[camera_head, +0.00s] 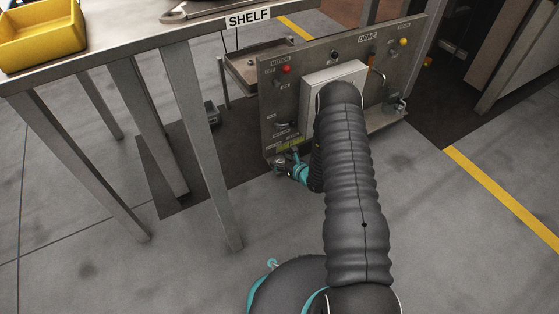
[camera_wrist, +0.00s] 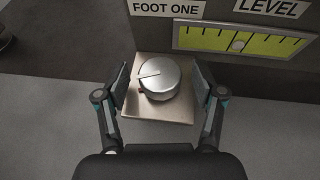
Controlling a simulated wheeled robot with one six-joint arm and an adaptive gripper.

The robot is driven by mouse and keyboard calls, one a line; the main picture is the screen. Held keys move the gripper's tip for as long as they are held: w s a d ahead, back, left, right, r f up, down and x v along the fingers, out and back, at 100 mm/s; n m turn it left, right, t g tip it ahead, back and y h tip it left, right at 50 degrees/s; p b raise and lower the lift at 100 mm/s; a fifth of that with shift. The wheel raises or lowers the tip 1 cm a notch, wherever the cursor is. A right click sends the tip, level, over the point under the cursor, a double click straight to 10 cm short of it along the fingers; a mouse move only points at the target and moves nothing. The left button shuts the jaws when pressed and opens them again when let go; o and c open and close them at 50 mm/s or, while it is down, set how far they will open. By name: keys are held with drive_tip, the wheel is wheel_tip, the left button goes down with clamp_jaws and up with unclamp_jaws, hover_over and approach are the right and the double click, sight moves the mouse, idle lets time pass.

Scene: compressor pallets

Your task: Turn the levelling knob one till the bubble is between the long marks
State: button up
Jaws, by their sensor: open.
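My gripper (camera_wrist: 162,90) is open, with one finger on each side of the knob and a gap visible on both sides. The level (camera_wrist: 240,41) is a yellow-green strip with black marks at upper right. Its pale round bubble (camera_wrist: 238,44) lies near the strip's middle; which marks flank it is too small to tell.
The upright grey panel (camera_head: 270,95) carries a red knob (camera_head: 286,69), a yellow knob (camera_head: 404,42) and a white box (camera_head: 318,88). A shelf table (camera_head: 120,55) with a yellow bin (camera_head: 42,38) stands left, its legs near my arm. Floor at right is clear.

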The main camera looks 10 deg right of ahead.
drive_tip(key=v, duration=1.1)
drive_tip(key=shift+s+f, duration=0.1)
drive_tip(key=shift+f, duration=0.05)
